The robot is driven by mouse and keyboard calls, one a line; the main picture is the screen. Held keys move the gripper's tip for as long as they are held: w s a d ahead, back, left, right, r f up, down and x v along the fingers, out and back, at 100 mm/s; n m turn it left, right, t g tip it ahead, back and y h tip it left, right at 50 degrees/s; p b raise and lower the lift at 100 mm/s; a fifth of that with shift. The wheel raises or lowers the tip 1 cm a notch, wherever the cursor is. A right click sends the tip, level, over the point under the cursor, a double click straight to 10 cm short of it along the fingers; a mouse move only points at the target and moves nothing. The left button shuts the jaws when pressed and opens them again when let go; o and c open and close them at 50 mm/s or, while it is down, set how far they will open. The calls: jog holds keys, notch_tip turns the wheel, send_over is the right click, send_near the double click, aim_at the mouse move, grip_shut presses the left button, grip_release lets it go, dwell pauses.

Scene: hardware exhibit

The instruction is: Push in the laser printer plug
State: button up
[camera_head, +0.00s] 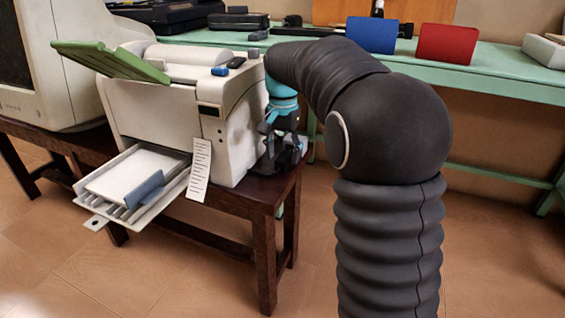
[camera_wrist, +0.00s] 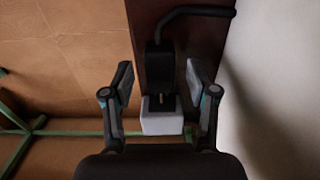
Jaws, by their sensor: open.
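The laser printer (camera_head: 165,110) is a pale box with a green top flap, standing on a dark wooden table. Its pale side wall (camera_wrist: 280,85) fills the right of the wrist view. A black plug (camera_wrist: 159,62) with a thick black cable stands close to a light grey socket block (camera_wrist: 161,121). I cannot tell how deep the plug sits. My gripper (camera_wrist: 160,82) is open, with one finger on each side of the plug, apparently apart from it. In the head view my gripper (camera_head: 281,148) is beside the printer's right side; the plug cannot be made out there.
The dark table (camera_head: 262,190) ends just right of my gripper. A paper tray (camera_head: 128,190) sticks out of the printer's front. An old monitor (camera_head: 75,75) stands at left. A green bench (camera_head: 500,75) behind holds blue (camera_head: 372,35) and red (camera_head: 447,43) blocks.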

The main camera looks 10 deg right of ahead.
jog(key=shift+f, duration=1)
grip_shut()
jog(key=shift+r, duration=0.1)
jog(key=shift+w+d+r+p, duration=0.2)
jog(key=shift+w+d+p, duration=0.55)
jog(key=shift+w+p, duration=0.35)
jog(key=shift+w+d+f, duration=0.2)
jog(key=shift+w+d, duration=0.05)
jog(key=shift+w, duration=0.05)
